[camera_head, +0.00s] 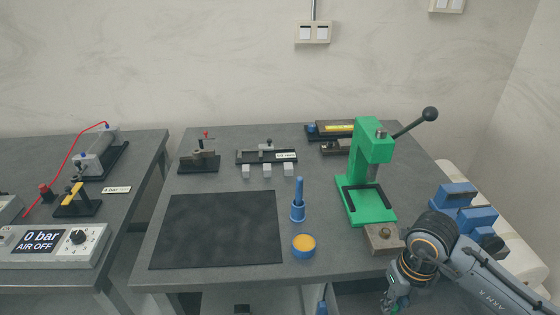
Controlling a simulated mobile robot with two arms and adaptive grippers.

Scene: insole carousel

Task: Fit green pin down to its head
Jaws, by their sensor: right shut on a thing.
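My right gripper (389,303) is low at the bottom of the picture, just in front of the table's front edge. It is shut on a small green thing, too small and too far covered by the wrist to tell whether it is the green pin. No other green pin shows. A grey-brown metal block (381,239) with a round mark on top sits at the front right of the table, up and left of my right wrist. It stands at the foot of the green press (366,208). My left gripper is not in view.
Blue blocks (456,195) stand right of the press, beyond my right arm. A blue upright tool (298,203) and a round orange-topped tin (303,246) stand left of the press. A black mat (217,230) covers the table's left. The press lever (415,122) reaches up right.

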